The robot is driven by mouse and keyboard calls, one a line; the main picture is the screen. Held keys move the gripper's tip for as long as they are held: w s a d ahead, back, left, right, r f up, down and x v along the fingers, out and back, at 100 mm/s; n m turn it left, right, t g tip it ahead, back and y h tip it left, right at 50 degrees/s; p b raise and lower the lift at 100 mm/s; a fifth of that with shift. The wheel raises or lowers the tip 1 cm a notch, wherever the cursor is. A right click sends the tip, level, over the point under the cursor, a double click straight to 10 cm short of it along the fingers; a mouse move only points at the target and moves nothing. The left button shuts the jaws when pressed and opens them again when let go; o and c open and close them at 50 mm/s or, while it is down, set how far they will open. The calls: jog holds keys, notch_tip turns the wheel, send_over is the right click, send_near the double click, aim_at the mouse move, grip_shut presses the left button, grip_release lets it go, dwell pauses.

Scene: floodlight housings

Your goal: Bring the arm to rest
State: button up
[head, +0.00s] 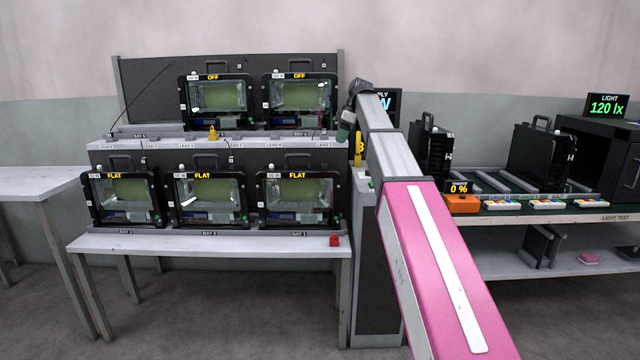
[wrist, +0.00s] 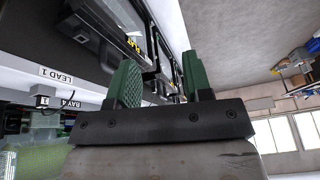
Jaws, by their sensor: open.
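My arm reaches forward from the lower right of the head view, its pink and grey links running up to the right end of the rack. My gripper (head: 344,130) is small there, at the rack's upper right corner, and its fingers are hard to make out. In the wrist view my gripper (wrist: 160,78) shows two green fingers spread apart, with nothing held between them. Beyond the fingers are dark rack parts and a yellow FLAT label (wrist: 133,48). I cannot tell whether the fingers touch anything.
The rack shelf (head: 215,143) holds floodlight housings on two levels, marked OFF above and FLAT below. On the right, a bench (head: 590,217) carries dark housings and an orange unit (head: 463,204). Floor is open in front.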

jog(key=s+d+f+m+h, duration=0.1)
jog(key=s+d+f+m, duration=0.3)
jog(key=f, duration=0.7)
jog(key=s+f+m, duration=0.2)
jog(key=s+f, duration=0.3)
jog(key=f, duration=0.6)
jog(key=s+d+f+m+h, duration=0.1)
jog(key=s+d+f+m, duration=0.3)
jog(key=f, duration=0.6)
jog(key=s+d+f+m+h, duration=0.2)
jog(key=s+f+m, duration=0.3)
jog(key=s+f, duration=1.3)
jog(key=s+d, duration=0.1)
jog(key=s, duration=0.1)
jog(key=shift+s+f+m, duration=0.35)
jog(key=shift+m, duration=0.05)
